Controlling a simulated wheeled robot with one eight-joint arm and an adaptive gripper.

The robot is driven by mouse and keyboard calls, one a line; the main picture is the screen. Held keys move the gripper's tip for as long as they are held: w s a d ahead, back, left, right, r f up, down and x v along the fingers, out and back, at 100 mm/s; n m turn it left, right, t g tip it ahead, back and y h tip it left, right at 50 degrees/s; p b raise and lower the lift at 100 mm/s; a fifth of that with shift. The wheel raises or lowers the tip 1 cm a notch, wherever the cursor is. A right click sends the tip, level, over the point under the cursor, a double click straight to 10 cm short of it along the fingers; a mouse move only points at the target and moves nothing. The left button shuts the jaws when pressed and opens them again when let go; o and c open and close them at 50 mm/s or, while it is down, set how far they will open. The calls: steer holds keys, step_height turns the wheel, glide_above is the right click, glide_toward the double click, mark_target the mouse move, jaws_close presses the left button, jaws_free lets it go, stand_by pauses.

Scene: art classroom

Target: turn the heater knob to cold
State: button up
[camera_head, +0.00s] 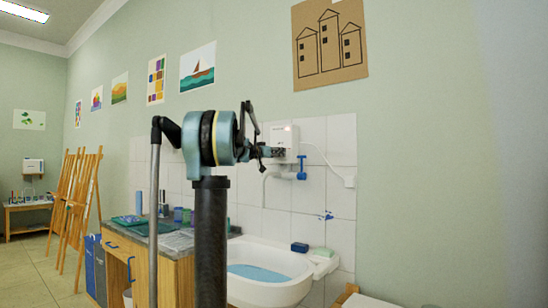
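The heater (286,137) is a small white box on the white tiled wall, with pipes below it. My gripper (272,152) is at the end of my arm, small and dark, in front of the heater's lower left part. Its fingers are too small and dark to tell whether they are open or shut, or whether they touch the heater. I cannot make out the heater knob; it may be hidden behind my gripper. A blue handle (301,168) hangs below the heater's right side, to the right of my gripper.
A white basin (268,290) with blue water stands below the heater. A dark blue block (299,247) lies by its rim. A wooden cabinet (174,285) with a grey top is left of it, partly behind my arm. Easels (79,205) stand far left, with open floor before them.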

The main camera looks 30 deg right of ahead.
steer(key=c, duration=1.1)
steer(key=shift+o, duration=0.2)
